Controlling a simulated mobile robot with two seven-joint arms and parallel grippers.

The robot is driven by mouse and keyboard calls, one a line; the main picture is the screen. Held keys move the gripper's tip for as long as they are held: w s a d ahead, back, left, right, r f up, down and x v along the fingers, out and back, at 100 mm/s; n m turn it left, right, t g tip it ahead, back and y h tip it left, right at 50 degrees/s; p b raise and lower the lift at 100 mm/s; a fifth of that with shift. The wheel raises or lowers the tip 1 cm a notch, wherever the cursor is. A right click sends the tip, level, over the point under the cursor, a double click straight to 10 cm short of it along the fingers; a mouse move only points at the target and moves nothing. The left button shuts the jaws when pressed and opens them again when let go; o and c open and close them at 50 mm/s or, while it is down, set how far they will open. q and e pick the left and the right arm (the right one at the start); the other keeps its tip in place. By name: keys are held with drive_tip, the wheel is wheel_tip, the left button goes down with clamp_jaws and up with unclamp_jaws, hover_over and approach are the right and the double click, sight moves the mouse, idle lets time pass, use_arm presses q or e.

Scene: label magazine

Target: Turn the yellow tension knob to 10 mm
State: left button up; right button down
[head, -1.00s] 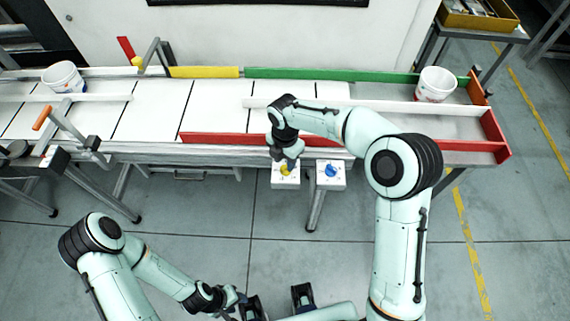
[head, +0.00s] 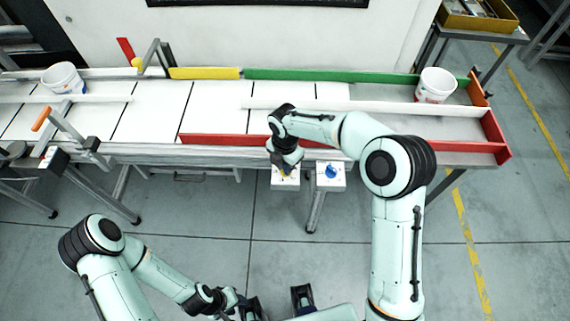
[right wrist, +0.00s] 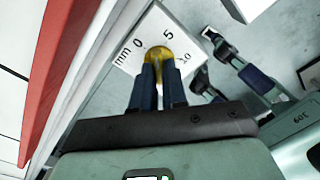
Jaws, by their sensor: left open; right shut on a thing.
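The yellow knob (head: 284,174) sits on a white plate (head: 286,186) in front of the conveyor, mostly covered by my right gripper (head: 285,168) in the head view. In the right wrist view the yellow knob (right wrist: 158,54) is between the two dark fingers of my right gripper (right wrist: 158,70), which is shut on it. The white plate (right wrist: 150,25) there carries the marks mm, 0, 5 and 10 around the knob. I cannot tell which mark the knob points to. My left gripper (head: 238,299) is open, low in the head view, well away from the knob.
A blue knob (head: 331,171) on a similar white plate stands just right of the yellow one. A red rail (head: 225,139) runs along the conveyor's front edge behind the knobs. White buckets stand at the left (head: 63,78) and right (head: 436,85). The floor in front is clear.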

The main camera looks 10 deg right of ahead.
drive_tip(key=shift+m, duration=0.3)
drive_tip(key=m, duration=0.4)
drive_tip(key=shift+w, duration=0.1)
drive_tip(key=m, duration=0.5)
drive_tip(key=shift+w+a+p, duration=0.1)
drive_tip(key=shift+p, duration=0.2)
drive_tip(key=m, duration=0.9)
drive_tip(key=shift+w+m, duration=0.1)
drive_tip(key=shift+m, duration=0.2)
drive_tip(key=c, duration=1.2)
unclamp_jaws()
drive_tip(key=shift+o, duration=0.2)
